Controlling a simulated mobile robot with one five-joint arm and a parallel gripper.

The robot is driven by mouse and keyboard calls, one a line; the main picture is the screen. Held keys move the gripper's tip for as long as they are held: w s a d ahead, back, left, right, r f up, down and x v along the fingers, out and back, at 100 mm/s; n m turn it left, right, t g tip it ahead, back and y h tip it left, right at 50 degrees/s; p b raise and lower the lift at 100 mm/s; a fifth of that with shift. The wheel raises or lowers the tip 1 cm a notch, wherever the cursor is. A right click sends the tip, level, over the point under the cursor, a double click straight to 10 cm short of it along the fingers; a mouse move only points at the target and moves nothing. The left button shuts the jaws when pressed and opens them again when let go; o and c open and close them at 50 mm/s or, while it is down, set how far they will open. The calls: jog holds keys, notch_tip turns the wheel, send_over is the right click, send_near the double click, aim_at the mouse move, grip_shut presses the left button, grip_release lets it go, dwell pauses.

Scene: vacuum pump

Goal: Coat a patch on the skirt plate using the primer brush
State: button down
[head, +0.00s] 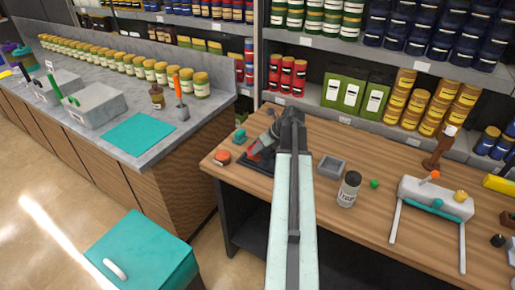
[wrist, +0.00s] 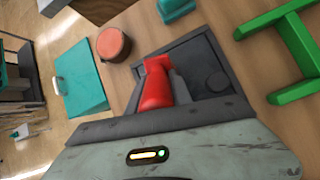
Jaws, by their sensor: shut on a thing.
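My gripper (head: 256,148) is low over the left part of the wooden bench. In the wrist view my gripper (wrist: 160,66) reaches past its dark bar, with a red piece (wrist: 156,88) at its jaws. It is shut on this red piece, which may be the primer brush; no bristles can be made out. A dark grey square plate (wrist: 216,58), perhaps the skirt plate, lies flat on the bench beneath. It also shows in the head view (head: 262,167), partly hidden by my arm. Whether the red piece touches the plate I cannot tell.
An orange-red round tin (head: 221,158) and a teal block (head: 240,135) lie left of the plate. A grey tray (head: 331,167), a labelled jar (head: 349,190) and a green ball (head: 374,184) stand to the right. A grey counter (head: 195,125) runs along the left.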

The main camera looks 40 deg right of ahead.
jog(key=shift+s+d, duration=0.25)
jog(key=shift+s, duration=0.7)
jog(key=shift+s+d, duration=0.2)
jog(key=shift+s, duration=0.8)
jog(key=shift+s+d, duration=0.25)
jog(key=shift+s, duration=0.7)
notch_tip(320, 180, up, 6)
jog(key=p, duration=0.6)
jog(key=shift+r, duration=0.1)
notch_tip(320, 180, up, 3)
jog(key=p, duration=0.3)
jog(key=shift+w+f+b, duration=0.15)
jog(key=shift+f+b, duration=0.85)
jog(key=shift+f, duration=0.1)
